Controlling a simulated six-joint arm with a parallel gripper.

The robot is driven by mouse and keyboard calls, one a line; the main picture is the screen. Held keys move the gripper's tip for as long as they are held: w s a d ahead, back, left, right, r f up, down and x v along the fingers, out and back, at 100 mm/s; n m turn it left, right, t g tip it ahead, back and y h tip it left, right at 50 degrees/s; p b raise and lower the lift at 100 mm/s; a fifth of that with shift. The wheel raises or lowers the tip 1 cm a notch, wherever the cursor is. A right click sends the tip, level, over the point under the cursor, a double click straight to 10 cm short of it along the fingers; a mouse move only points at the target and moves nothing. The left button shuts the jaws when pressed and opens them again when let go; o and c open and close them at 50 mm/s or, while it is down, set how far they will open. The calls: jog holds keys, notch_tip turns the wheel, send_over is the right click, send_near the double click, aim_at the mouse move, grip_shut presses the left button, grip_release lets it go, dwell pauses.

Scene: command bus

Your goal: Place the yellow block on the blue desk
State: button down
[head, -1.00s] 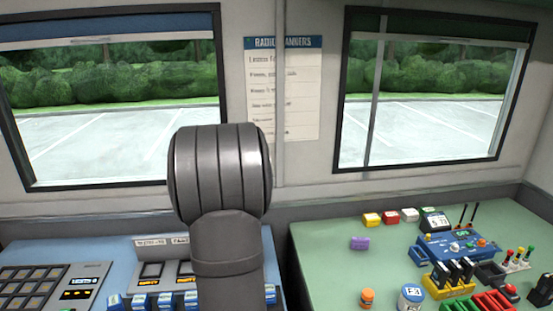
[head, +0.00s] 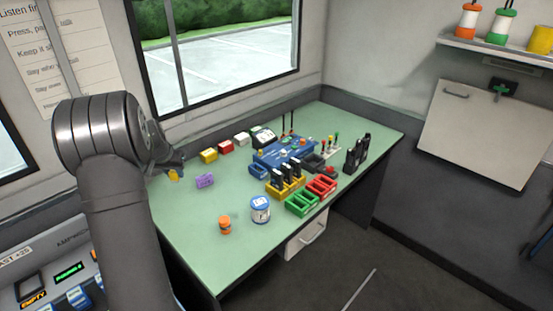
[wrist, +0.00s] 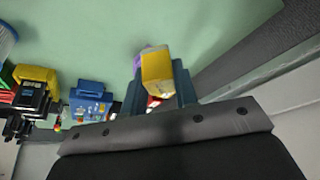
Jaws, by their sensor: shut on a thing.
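The yellow block (wrist: 157,68) is between the two blue-grey fingers of my gripper (wrist: 160,86) in the wrist view. My gripper is shut on it. In the head view my gripper (head: 176,169) is at the left, partly behind my arm, with the yellow block (head: 174,176) a small patch at its tip. It appears above the left edge of the green desk (head: 185,235). The blue desk's top is mostly hidden or out of frame; a grey console (head: 50,265) with lit displays shows at lower left.
On the green desk, a purple block (head: 204,181), another yellow block (head: 208,155), red block (head: 226,146) and white block (head: 241,139) stand near the gripper. An orange jar (head: 225,225), blue-white tin (head: 260,210), blue radio set (head: 283,150) and coloured trays stand further right.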

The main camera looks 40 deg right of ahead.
jog(key=s+d+f+m, duration=0.15)
jog(key=s+d, duration=0.25)
jog(key=d, duration=1)
jog(key=m+g, duration=0.1)
jog(key=m, duration=0.2)
send_over(252, 184)
jog(key=a, duration=0.2)
jog(key=shift+n+h, duration=0.25)
jog(key=shift+h, duration=0.15)
jog(key=f, duration=0.6)
jog(key=shift+s+d+f, duration=0.1)
jog(key=shift+s+d, duration=0.15)
jog(key=shift+f, duration=2.05)
jog(key=shift+f, duration=0.2)
jog(key=c, duration=1.1)
grip_release()
jog(key=shift+c, duration=0.2)
jog(key=shift+r, duration=0.1)
